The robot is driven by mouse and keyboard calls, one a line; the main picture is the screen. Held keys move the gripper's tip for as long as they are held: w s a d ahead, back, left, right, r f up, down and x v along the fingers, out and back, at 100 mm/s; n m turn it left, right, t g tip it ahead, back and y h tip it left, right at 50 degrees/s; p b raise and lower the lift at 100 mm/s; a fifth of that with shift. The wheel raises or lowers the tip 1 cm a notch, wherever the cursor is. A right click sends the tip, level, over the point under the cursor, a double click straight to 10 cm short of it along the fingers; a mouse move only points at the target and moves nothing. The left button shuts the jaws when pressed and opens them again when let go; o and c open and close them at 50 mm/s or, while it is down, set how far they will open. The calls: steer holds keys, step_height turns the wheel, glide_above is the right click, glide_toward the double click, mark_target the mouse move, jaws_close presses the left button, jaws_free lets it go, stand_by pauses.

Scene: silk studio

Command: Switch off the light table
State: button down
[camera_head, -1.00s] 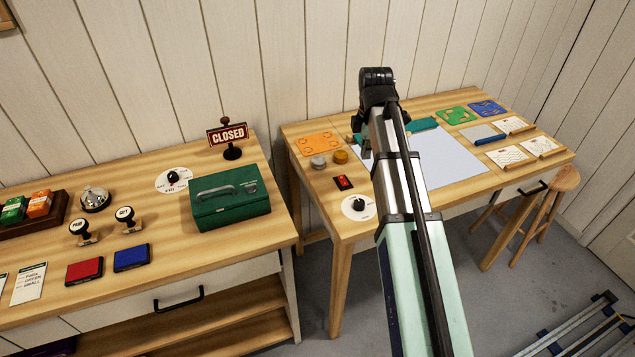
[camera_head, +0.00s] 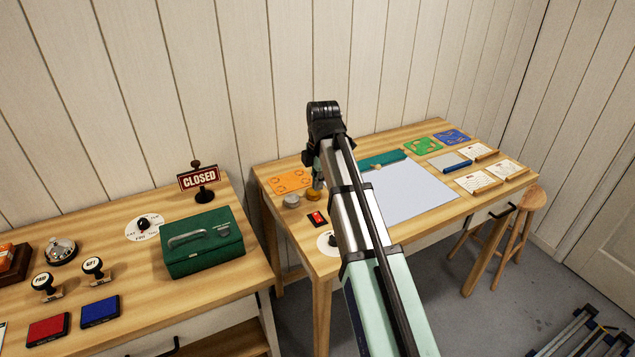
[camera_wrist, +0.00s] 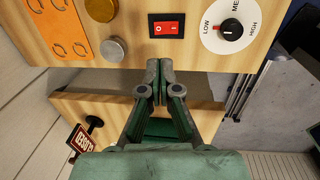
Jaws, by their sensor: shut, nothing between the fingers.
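The light table's white panel (camera_head: 408,188) lies on the right wooden desk. A red rocker switch (camera_head: 317,218) in a black frame sits near the desk's left edge; in the wrist view the switch (camera_wrist: 167,26) is just beyond my fingertips. A round dial with a black knob (camera_wrist: 232,28) marked LOW and HIGH is right of it. My gripper (camera_wrist: 158,80) is shut and empty, with its fingertips apart from the switch in the picture. In the head view my gripper (camera_head: 317,180) is largely hidden behind my arm, over the desk's left part.
Grey (camera_wrist: 86,23) and brass (camera_wrist: 110,47) round pieces lie left of the switch, beside an orange card (camera_wrist: 62,38). A left counter holds a green cash box (camera_head: 203,243) and a CLOSED sign (camera_head: 198,179). A gap separates the counter and desk.

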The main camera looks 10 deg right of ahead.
mark_target(316, 215)
steer(key=f, duration=0.3)
steer(key=w+f+p, duration=0.1)
steer(key=f, duration=0.3)
steer(key=f+p, duration=0.1)
steer(key=f, duration=0.3)
steer(key=shift+w+a+f, duration=0.15)
steer(key=shift+a+f, duration=0.05)
steer(key=shift+d, duration=0.15)
